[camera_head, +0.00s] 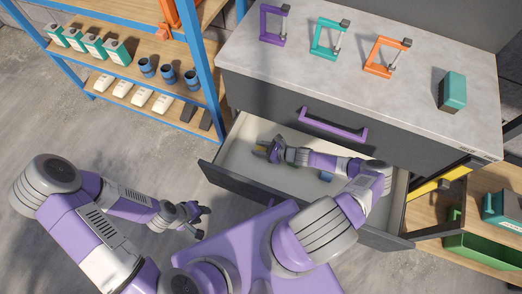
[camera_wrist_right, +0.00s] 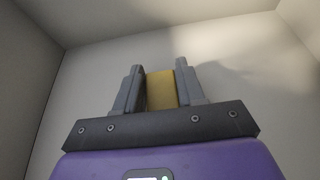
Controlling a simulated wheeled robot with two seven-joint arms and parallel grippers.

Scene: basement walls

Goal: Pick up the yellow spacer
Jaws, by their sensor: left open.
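The yellow spacer (camera_wrist_right: 161,90) is between the two fingers of my right gripper (camera_wrist_right: 162,85) in the right wrist view, with both fingers against its sides. In the head view my right gripper (camera_head: 262,151) is inside the open drawer (camera_head: 240,177), toward its left end. The spacer is hardly visible there. Whether it touches the drawer floor I cannot tell. My left gripper (camera_head: 204,221) is open and empty, outside the drawer, in front of its left corner.
A small blue thing (camera_head: 326,176) lies in the drawer, partly behind my right arm. The drawer walls surround my right gripper. Clamps and a teal block (camera_head: 453,91) stand on the cabinet top (camera_head: 345,75). A blue-framed shelf (camera_head: 207,80) is at left, a green bin (camera_head: 485,250) at right.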

